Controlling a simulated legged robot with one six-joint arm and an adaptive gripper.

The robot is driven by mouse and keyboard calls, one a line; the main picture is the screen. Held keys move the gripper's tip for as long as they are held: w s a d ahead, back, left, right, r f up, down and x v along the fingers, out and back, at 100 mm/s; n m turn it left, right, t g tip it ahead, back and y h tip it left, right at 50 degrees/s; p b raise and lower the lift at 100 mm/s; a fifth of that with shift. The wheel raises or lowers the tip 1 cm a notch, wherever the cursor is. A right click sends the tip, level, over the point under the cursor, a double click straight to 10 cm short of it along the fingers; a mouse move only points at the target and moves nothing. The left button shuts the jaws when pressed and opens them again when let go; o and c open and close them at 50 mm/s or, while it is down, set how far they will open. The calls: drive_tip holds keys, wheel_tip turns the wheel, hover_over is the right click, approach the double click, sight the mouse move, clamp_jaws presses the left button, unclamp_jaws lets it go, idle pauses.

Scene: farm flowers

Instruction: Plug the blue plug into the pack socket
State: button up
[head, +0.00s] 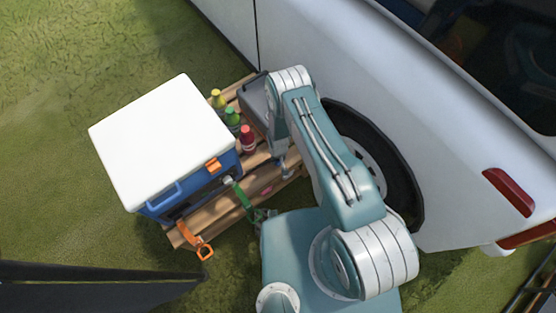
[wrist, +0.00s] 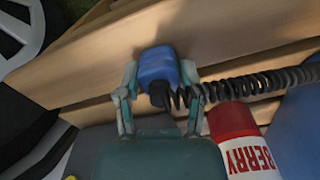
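In the wrist view the blue plug (wrist: 158,66) sits between the two fingers of my gripper (wrist: 159,76), which touch its sides. A black coiled cable (wrist: 250,84) runs from the plug to the right, past the red-capped bottle. The plug is over wooden slats. A dark grey box (head: 257,100), possibly the pack, stands on the pallet beside the wheel in the head view, partly behind my arm. Its socket cannot be made out. In the head view my gripper is small and mostly hidden by my arm, and the plug cannot be made out.
A blue cooler with a white lid (head: 160,140) stands on the wooden pallet (head: 215,212). Yellow (head: 217,98), green (head: 232,117) and red (head: 248,138) bottles stand beside it. An orange strap (head: 195,240) hangs at the pallet's front. The white vehicle (head: 350,65) borders the right.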

drive_tip(key=shift+c, duration=0.2)
drive_tip(key=shift+r, duration=0.4)
wheel_tip(320, 180, up, 2)
drive_tip(key=shift+r, duration=0.15)
drive_tip(key=s+d+r, duration=0.2)
drive_tip(key=s+r, duration=0.3)
drive_tip(key=s, duration=0.1)
drive_tip(key=s+d+r, duration=0.2)
drive_tip(key=s+r, duration=0.3)
drive_tip(key=s, duration=0.2)
drive_tip(key=shift+d, duration=0.3)
drive_tip(key=shift+s, duration=0.1)
drive_tip(key=w+a+r, duration=0.2)
drive_tip(key=w+r, duration=0.1)
drive_tip(key=w, duration=0.5)
drive_tip(key=w+a+r, duration=0.2)
drive_tip(key=w+r, duration=0.1)
drive_tip(key=w, duration=0.6)
drive_tip(key=w+a+r, duration=0.2)
drive_tip(key=w+r, duration=0.1)
drive_tip(key=w, duration=0.6)
drive_tip(key=shift+w+a+r, duration=0.15)
drive_tip(key=shift+w+r, duration=0.05)
drive_tip(key=shift+w, duration=0.05)
